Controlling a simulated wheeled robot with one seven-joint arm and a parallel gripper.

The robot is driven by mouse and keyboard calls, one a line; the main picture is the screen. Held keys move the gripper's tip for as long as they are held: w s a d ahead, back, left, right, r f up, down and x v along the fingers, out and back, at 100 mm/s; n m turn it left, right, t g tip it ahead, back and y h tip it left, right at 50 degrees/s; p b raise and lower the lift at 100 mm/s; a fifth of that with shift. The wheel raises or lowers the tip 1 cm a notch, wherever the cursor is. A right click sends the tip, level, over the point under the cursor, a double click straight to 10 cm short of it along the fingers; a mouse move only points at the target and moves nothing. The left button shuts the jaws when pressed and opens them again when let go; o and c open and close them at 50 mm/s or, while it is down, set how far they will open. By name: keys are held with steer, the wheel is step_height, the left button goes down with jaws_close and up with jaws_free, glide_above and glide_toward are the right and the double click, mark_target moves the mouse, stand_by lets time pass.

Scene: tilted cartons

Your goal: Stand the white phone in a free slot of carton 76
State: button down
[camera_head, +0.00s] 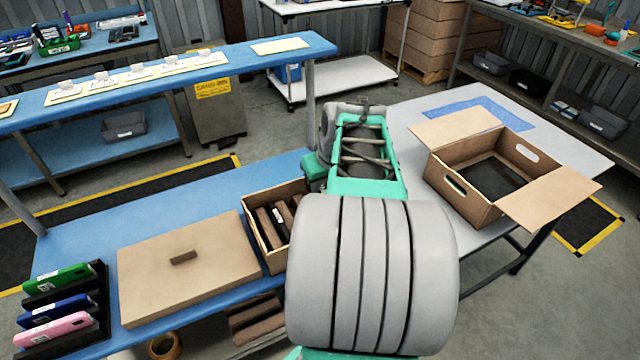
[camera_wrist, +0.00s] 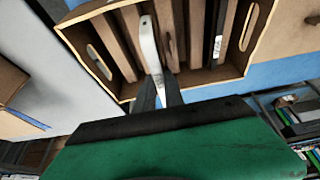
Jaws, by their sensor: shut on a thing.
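The white phone (camera_wrist: 150,55) shows edge-on in the wrist view, between the dark fingers of my gripper (camera_wrist: 158,88), which is shut on it. It is over the slotted carton (camera_wrist: 92,62), its far end among the brown dividers; I cannot tell how deep it reaches. A dark phone with a white label (camera_wrist: 218,42) stands in a slot to the right. In the head view the slotted carton (camera_head: 256,238) stands on the blue bench, partly hidden by my arm, which also hides my gripper and the white phone. No carton number is readable.
A cardboard lid (camera_head: 180,285) lies left of the slotted carton. A black rack (camera_head: 100,300) holds green, blue and pink phones at the bench's left end. An open carton (camera_head: 465,200) with spread flaps stands on the grey table (camera_head: 415,120) at right.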

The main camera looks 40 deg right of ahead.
steer(key=shift+f+b, duration=2.45)
steer(key=shift+f, duration=0.95)
steer(key=shift+f, duration=0.25)
steer(key=c, duration=1.3)
jaws_free()
steer(key=shift+c, duration=0.2)
steer(key=v, duration=0.7)
steer(key=shift+s+a+r, duration=0.1)
steer(key=shift+s+r, duration=0.1)
steer(key=shift+r, duration=0.15)
